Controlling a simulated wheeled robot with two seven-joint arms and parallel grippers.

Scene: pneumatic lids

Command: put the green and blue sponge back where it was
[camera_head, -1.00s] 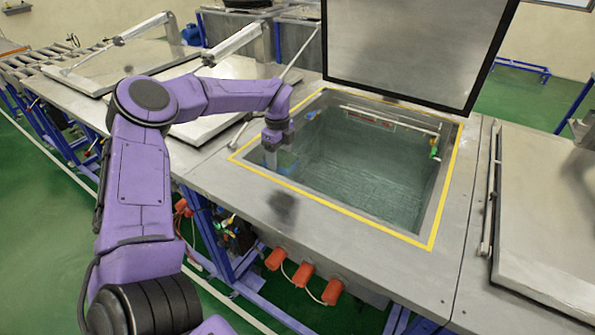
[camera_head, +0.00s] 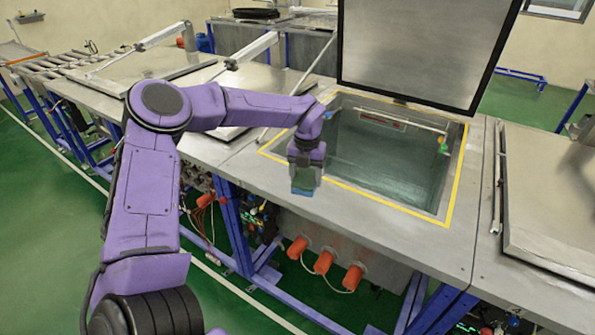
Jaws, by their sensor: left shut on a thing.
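My left gripper (camera_head: 304,166) points down over the front left part of the open tank's rim. It is shut on the green and blue sponge (camera_head: 303,186), which shows just below the fingers, green above and blue below. The sponge is over the grey metal surface by the yellow line; I cannot tell whether it touches it. The open tank (camera_head: 385,165) holds water, and its lid (camera_head: 420,50) stands raised behind it. My right gripper is not in view.
A closed lid (camera_head: 560,200) lies on the right, and other lids (camera_head: 150,68) are on the left. A rod with green and yellow ends (camera_head: 442,144) is inside the tank's right side. Orange plugs (camera_head: 324,262) hang below the front edge. The front rim (camera_head: 400,225) is clear.

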